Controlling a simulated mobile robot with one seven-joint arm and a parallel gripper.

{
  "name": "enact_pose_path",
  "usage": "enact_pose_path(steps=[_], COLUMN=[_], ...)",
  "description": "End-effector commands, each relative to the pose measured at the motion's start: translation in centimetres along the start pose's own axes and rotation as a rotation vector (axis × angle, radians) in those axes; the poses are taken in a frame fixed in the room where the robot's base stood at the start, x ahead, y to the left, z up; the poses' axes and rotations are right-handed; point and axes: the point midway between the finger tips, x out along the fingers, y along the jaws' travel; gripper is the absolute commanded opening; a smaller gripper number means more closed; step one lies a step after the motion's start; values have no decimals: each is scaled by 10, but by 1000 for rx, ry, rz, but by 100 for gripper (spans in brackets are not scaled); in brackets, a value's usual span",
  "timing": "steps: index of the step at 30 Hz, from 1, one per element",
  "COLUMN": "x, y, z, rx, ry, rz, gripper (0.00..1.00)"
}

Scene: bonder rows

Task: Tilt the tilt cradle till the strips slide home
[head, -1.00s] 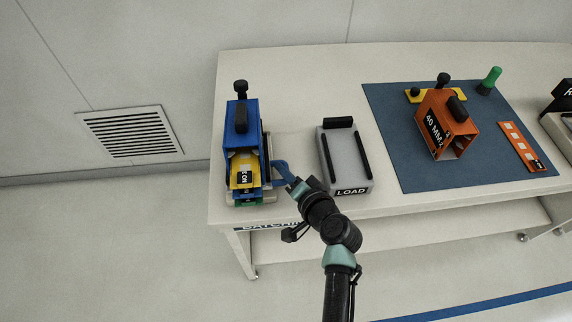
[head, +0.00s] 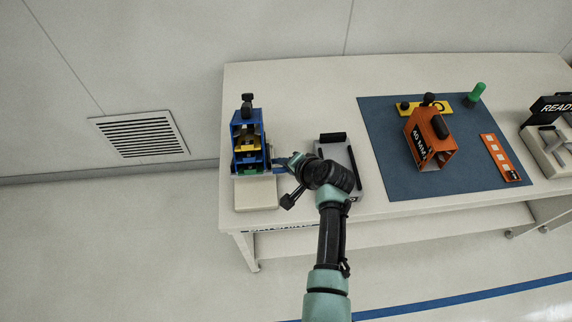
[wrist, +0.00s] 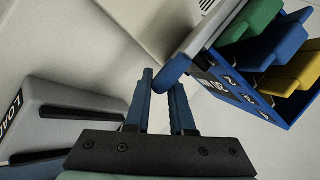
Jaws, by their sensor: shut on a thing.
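The blue box (head: 237,140) sits in the tilt cradle (head: 256,194) at the left end of the bench, its open slotted face toward the head camera. Yellow (head: 247,148) and green (head: 250,169) strips show in its slots; how deep they sit I cannot tell. In the wrist view, green (wrist: 252,28), blue (wrist: 276,48) and yellow (wrist: 298,68) strips show inside the box (wrist: 262,104). My gripper (head: 287,162) is shut on the cradle's blue handle (wrist: 172,72) at its right side. The finger tips partly hide the handle.
A grey LOAD stand (head: 333,140) is close right of my gripper, partly behind my arm. Farther right, a blue mat (head: 384,150) holds an orange box (head: 421,145), a yellow strip (head: 440,108), an orange strip (head: 500,158) and a green-topped object (head: 476,93).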

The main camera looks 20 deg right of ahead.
Motion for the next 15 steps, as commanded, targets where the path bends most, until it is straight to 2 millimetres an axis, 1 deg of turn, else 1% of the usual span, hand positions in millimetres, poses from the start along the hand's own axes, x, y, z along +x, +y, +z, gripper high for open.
enact_pose_path(steps=[1, 15], x=[-2, -2], y=[-5, -7], z=[-5, -7], rx=[3, 12], ry=[3, -11], rz=[2, 23], gripper=[0, 0])
